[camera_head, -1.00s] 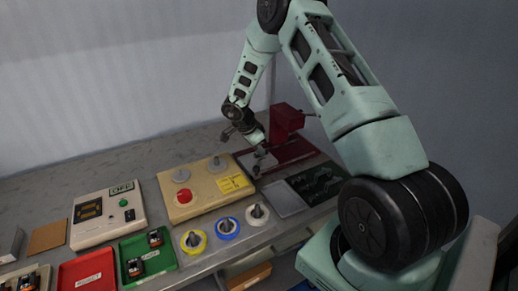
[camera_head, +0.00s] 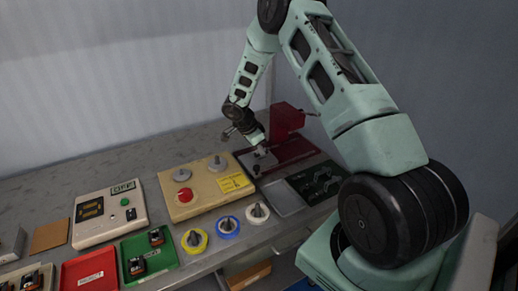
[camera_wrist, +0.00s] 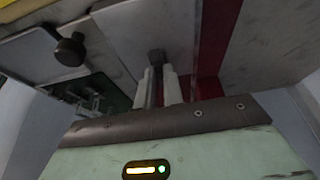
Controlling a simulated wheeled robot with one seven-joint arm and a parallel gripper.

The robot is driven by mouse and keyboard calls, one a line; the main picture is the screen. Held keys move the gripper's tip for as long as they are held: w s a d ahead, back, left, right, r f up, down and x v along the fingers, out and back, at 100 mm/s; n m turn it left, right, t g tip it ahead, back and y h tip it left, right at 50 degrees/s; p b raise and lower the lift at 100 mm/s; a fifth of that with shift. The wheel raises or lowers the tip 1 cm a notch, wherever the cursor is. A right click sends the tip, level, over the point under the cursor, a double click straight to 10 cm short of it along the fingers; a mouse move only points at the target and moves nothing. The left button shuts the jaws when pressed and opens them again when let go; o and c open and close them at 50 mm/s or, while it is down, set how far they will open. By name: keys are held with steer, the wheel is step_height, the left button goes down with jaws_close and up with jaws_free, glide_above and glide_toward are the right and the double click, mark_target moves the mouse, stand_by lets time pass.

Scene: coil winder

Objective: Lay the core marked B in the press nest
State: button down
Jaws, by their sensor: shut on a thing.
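My gripper (camera_head: 262,151) is over the grey plate (camera_head: 247,161) at the left part of the dark red press (camera_head: 286,120). In the wrist view its two pale fingers (camera_wrist: 158,78) are shut on a small dark grey block (camera_wrist: 156,56), of which only the end shows. No letter can be read on it, so I cannot tell whether it is the core marked B. The grey plate (camera_wrist: 125,35) and a red strip (camera_wrist: 212,40) lie around the fingertips. The press nest cannot be made out, and contact with the plate cannot be told.
A black knob (camera_wrist: 70,48) stands beside the fingers. A beige box with a red button (camera_head: 184,195) is to the left, with a green tray (camera_head: 137,245) and a red tray (camera_head: 90,270) beyond. A grey tray (camera_head: 285,198) and a dark green board (camera_head: 318,181) lie in front.

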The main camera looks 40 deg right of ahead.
steer(key=shift+f, duration=0.25)
steer(key=shift+f, duration=0.1)
steer(key=c, duration=1.4)
jaws_free()
steer(key=shift+c, duration=0.2)
steer(key=v, duration=1.7)
steer(key=shift+a+b, duration=0.15)
steer(key=shift+b, duration=0.25)
steer(key=shift+w, duration=0.15)
